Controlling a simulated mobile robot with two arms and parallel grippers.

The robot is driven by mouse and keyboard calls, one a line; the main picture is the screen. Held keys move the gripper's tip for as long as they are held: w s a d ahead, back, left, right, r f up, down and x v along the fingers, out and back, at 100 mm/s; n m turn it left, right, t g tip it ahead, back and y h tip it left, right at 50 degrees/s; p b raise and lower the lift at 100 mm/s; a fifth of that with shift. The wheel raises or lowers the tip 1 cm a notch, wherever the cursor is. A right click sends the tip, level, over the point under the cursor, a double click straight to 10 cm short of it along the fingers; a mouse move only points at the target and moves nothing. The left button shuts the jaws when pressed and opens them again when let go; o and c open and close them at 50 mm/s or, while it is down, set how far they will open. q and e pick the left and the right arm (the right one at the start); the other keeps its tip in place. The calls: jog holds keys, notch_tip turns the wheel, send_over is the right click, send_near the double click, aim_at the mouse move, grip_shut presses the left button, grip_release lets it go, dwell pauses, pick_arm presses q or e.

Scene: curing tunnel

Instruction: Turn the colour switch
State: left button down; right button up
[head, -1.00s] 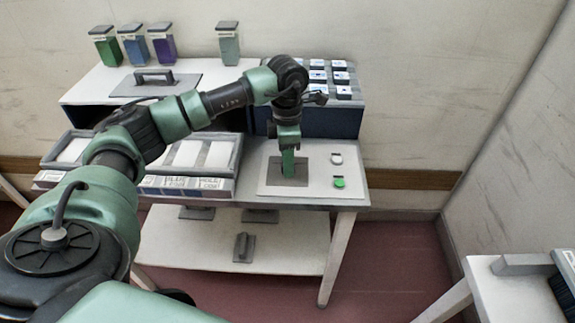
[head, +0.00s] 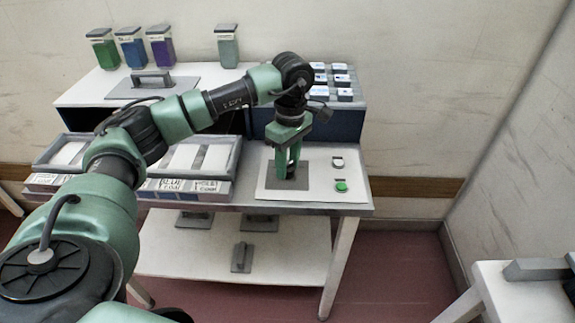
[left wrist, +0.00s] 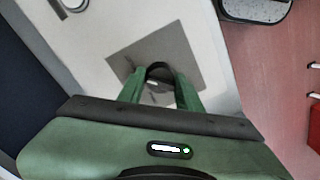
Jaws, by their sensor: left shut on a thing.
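The colour switch appears as a small dark knob (left wrist: 160,74) on a grey square plate, set in a white panel (head: 318,187) at the right end of the bench. My left gripper (head: 289,170) points down over the grey plate (head: 272,180). In the left wrist view its green fingers (left wrist: 160,92) stand on both sides of the knob and are shut on it. The fingers hide part of the knob, and I cannot read its setting. My right gripper is not in view.
A green button (head: 341,187) and a pale button (head: 337,163) sit right of the plate. A tray (head: 236,160) lies left of the panel. A blue box (head: 345,122) with several small blocks stands behind. Several coloured jars (head: 130,52) stand on the shelf.

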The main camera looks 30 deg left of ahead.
aim_at(289, 163)
pick_arm(q)
jog(key=shift+w+r+m, duration=0.1)
jog(key=shift+r+m, duration=0.05)
jog(key=shift+m, duration=0.15)
dwell(0.4)
jog(key=c, duration=1)
grip_release()
jog(key=r, duration=0.7)
jog(key=shift+w+r+b, duration=0.25)
jog(key=shift+r+b, duration=0.1)
jog(key=shift+s+f, duration=0.1)
